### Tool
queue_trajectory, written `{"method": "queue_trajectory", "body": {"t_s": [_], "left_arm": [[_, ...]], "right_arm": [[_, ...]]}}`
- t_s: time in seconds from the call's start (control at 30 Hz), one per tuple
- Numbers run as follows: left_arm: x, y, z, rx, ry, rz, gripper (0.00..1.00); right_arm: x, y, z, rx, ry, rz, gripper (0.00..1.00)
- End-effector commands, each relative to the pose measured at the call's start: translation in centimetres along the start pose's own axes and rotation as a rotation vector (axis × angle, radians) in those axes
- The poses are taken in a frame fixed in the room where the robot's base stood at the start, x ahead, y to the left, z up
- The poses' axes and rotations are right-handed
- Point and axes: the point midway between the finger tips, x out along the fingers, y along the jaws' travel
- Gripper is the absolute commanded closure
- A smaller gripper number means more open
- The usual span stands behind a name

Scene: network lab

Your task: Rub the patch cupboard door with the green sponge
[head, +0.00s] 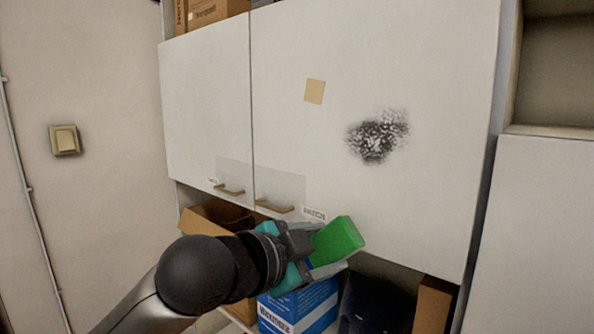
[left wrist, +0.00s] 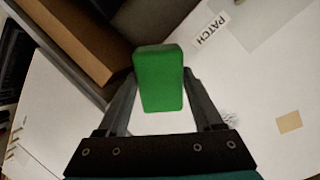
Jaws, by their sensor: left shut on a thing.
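The green sponge (head: 338,240) is held in my left gripper (head: 314,246), which is shut on it below the dark smudge. In the left wrist view the sponge (left wrist: 160,80) sits between the two fingers of my left gripper (left wrist: 160,105). The patch cupboard door (head: 400,60) is white and closed, with a dark speckled smudge (head: 378,136) right of its middle. In the left wrist view a label on the door reads PATCH (left wrist: 212,31). I cannot tell whether the sponge touches the door. My right gripper is not in view.
A tan square (head: 314,91) is on the door, left of the smudge. Another white door (head: 205,100) is to the left, and handles (head: 274,206) sit at the lower edges. Below are a blue box (head: 300,308) and cardboard boxes (head: 433,305) in an open shelf.

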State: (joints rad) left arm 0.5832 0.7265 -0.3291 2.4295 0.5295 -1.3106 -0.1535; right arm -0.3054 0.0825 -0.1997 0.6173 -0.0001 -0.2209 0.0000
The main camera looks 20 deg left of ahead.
Motion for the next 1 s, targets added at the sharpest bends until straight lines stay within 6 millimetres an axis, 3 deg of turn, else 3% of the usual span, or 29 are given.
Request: {"method": "queue_trajectory", "body": {"t_s": [0.03, 0.2, 0.33, 0.57, 1.0], "left_arm": [[-0.9, -2.1, -1.6, -0.001, 0.053, -0.024, 0.77], [-3.8, -7.7, -5.5, 0.004, 0.184, -0.111, 0.77], [-5.5, -10.2, -7.0, 0.002, 0.222, -0.159, 0.77], [-5.6, -11.3, -7.6, -0.001, 0.233, -0.181, 0.77], [-1.4, -12.0, -8.6, -0.002, 0.233, -0.179, 0.77]], "right_arm": [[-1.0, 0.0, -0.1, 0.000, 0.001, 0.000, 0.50], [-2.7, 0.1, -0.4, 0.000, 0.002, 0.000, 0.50], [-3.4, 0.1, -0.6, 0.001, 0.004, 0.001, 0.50], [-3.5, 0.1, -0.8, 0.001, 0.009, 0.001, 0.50], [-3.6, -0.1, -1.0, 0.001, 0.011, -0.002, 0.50]]}}
